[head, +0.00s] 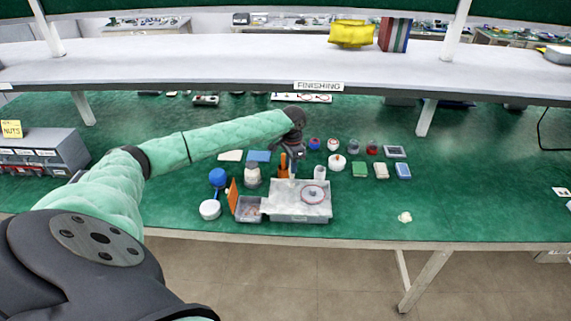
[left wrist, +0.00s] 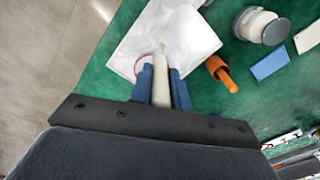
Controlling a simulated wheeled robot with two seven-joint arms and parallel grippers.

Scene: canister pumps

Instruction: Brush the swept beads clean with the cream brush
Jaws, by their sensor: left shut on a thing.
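My left gripper (head: 292,170) is over the back part of a pale grey tray (head: 300,216) in the head view. In the left wrist view its blue fingers (left wrist: 162,90) are shut on a cream bar, which looks like the cream brush (left wrist: 160,72). The brush's far end is over the tray's whitish top (left wrist: 185,35); I cannot tell whether it touches. A pinkish-red ring (head: 313,193) lies on the tray and is partly hidden by the brush in the wrist view. I cannot make out separate beads. My right gripper is not in view.
A small grey bin (head: 249,212) adjoins the tray's left side. An orange-handled thing (head: 283,168) stands close beside the gripper. Several jars and coloured blocks (head: 381,171) stand behind and right. The front right bench is mostly clear.

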